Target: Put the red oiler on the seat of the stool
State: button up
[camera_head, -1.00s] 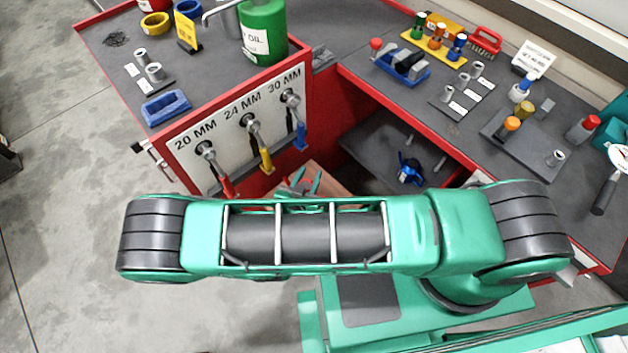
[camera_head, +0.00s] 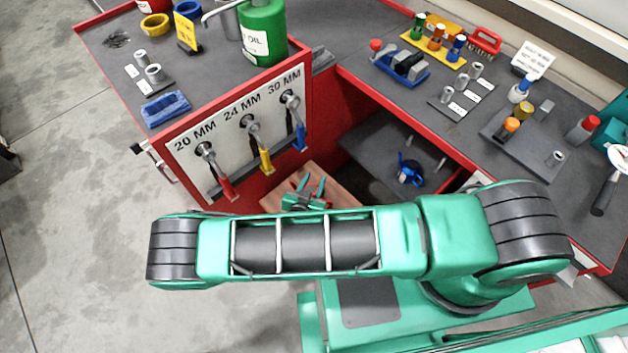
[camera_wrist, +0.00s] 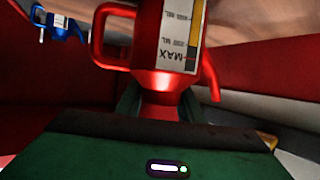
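The red oiler (camera_wrist: 150,50) fills the upper middle of the wrist view, with a white scale marked MAX, a looped handle at left and a thin spout at right. The fingers of my gripper (camera_wrist: 160,104) stand on both sides of its narrow part and appear shut on it. In the head view my gripper (camera_head: 311,188) shows beyond my arm, with small red parts of the oiler beside it. Below it is a brown wooden surface (camera_head: 345,197), perhaps the stool's seat; its edges and legs are mostly hidden by my arm.
A red cabinet (camera_head: 235,140) with several hanging wrenches stands close at left. The grey worktop (camera_head: 420,130) holds sockets and screwdrivers. The floor at left is clear.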

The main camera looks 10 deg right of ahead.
jog(key=o, duration=0.4)
jog(key=shift+c, duration=0.2)
jog(key=shift+r, duration=0.1)
jog(key=v, duration=1.2)
